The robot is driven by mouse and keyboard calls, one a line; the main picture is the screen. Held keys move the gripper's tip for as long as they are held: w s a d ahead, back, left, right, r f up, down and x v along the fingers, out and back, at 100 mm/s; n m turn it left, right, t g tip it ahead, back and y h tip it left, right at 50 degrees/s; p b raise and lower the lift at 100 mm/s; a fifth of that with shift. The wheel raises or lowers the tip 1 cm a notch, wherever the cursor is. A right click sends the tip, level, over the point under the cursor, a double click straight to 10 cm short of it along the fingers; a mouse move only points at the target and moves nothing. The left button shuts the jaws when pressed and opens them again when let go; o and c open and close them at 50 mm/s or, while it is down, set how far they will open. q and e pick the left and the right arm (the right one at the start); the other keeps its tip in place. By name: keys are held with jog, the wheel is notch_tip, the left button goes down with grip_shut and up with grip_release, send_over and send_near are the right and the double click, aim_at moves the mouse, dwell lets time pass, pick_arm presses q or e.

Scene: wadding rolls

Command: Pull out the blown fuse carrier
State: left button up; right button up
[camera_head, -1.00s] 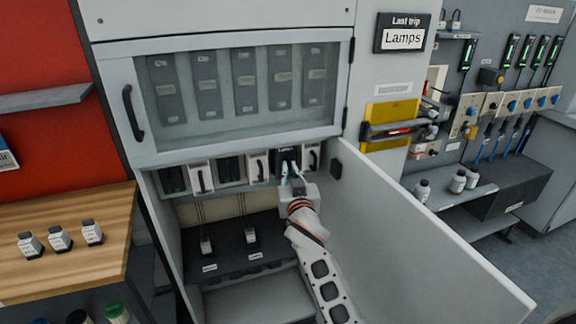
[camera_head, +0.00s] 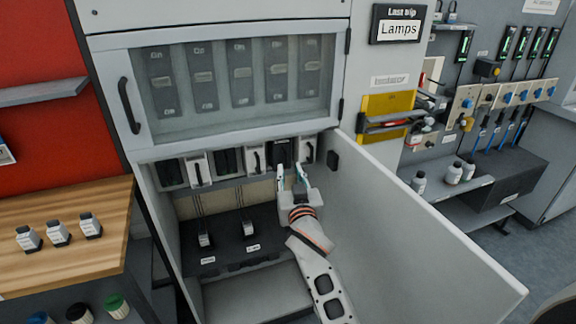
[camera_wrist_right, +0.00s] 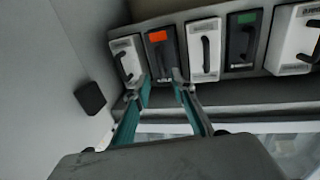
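The carrier with the orange marker (camera_wrist_right: 160,46) is dark and sits in the row in the wrist view. In the head view the dark carrier (camera_head: 281,152) second from the right sits in front of my right gripper (camera_head: 291,170). My right gripper also shows in the wrist view (camera_wrist_right: 161,78), with its two teal fingers apart and nothing between them. Its fingertips point at the orange-marked carrier, one on each side of its handle, and appear short of it. My left gripper is not in view.
White carriers flank the orange-marked one, left (camera_wrist_right: 126,62) and right (camera_wrist_right: 203,50). The open cabinet door (camera_head: 420,220) stands right of my arm. A "Last trip Lamps" sign (camera_head: 398,26) hangs above right.

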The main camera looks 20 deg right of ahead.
jog(key=shift+s+a, duration=0.2)
jog(key=shift+s, duration=1)
jog(key=s+f+n+g+y, duration=0.2)
jog(key=s+f, duration=0.5)
jog(key=f, duration=0.3)
jog(key=s+f+n+g+y, duration=0.1)
jog(key=s+f+n, duration=0.1)
jog(key=s+f, duration=0.65)
jog(key=s+a+f+n+g+y, duration=0.1)
jog(key=s+f+g, duration=0.3)
jog(key=s+f, duration=0.9)
jog(key=s+n+y, duration=0.1)
jog(key=s, duration=0.2)
jog(key=shift+a+y, duration=0.25)
jog(key=shift+y, duration=0.05)
